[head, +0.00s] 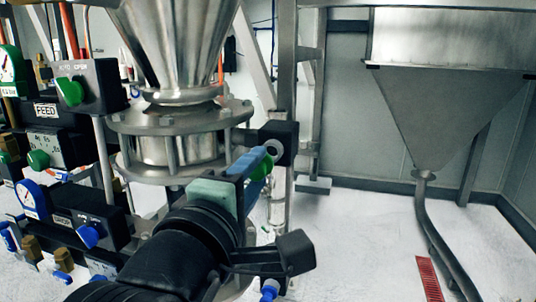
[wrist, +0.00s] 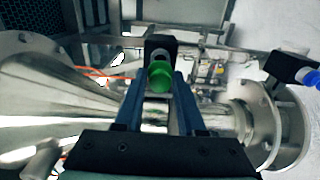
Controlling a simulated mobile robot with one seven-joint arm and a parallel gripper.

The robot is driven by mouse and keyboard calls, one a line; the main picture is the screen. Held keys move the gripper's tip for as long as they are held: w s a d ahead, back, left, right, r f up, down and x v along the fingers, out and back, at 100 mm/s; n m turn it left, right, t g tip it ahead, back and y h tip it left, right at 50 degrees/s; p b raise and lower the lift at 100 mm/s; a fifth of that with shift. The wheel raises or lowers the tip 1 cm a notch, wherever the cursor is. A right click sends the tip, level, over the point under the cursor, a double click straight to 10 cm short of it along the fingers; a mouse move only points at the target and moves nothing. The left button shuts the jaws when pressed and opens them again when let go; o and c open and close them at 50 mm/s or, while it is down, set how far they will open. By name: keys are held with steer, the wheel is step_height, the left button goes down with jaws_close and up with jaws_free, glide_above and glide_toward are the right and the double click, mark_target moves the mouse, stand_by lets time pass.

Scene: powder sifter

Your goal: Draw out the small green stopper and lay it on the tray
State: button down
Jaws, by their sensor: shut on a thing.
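The small green stopper (wrist: 160,76) sits between the two blue fingers of my gripper (wrist: 158,88) in the wrist view. In the head view a bit of the green stopper (head: 261,170) shows beside the fingers of my gripper (head: 256,163), which are shut on it. A black block (head: 279,142) with a pale round ring in its face is just beyond the fingertips. The black block (wrist: 161,45) also shows behind the stopper in the wrist view. I cannot tell whether the stopper's far end is clear of the block. I do not make out a tray.
A steel cone vessel with a bolted flange (head: 180,117) stands just behind my gripper. At the left is a panel with a FEED label (head: 46,110), green knobs and blue knobs. A hopper (head: 440,105) with a pipe stands at the right. Open floor (head: 365,230) lies between.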

steer(key=shift+v, duration=0.95)
